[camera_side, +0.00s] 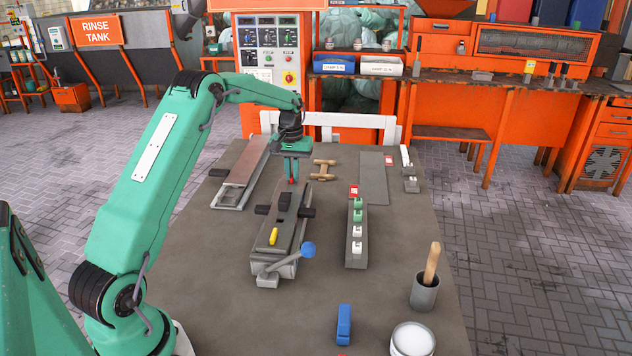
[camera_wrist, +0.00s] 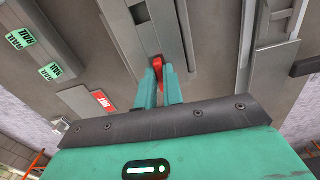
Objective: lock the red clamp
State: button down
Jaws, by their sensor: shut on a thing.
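The red clamp (camera_side: 291,182) is a small red lever at the far end of the grey fixture (camera_side: 280,225) in the side view. My gripper (camera_side: 291,172) comes straight down onto it from above. In the wrist view, the red clamp (camera_wrist: 158,64) shows between the tips of my two green fingers (camera_wrist: 159,78), which are shut on it. The fingers hide part of the clamp, so I cannot tell whether it is locked.
The fixture carries a dark block (camera_side: 285,200), a yellow lever (camera_side: 273,236) and a blue-knobbed handle (camera_side: 307,250). To its right stands a rail with green and white blocks (camera_side: 357,231). A cup with a wooden-handled tool (camera_side: 425,292) and a blue block (camera_side: 344,325) stand nearer the front.

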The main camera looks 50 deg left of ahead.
jog(key=m, duration=0.4)
jog(key=shift+a+m, duration=0.1)
jog(key=shift+m, duration=0.2)
jog(key=m, duration=0.3)
jog(key=shift+a+m, duration=0.1)
jog(key=shift+m, duration=0.2)
jog(key=m, duration=0.4)
jog(key=shift+m, duration=0.3)
jog(key=m, duration=0.4)
jog(key=shift+a, duration=0.15)
jog(key=shift+r, duration=0.1)
jog(key=c, duration=1.5)
grip_release()
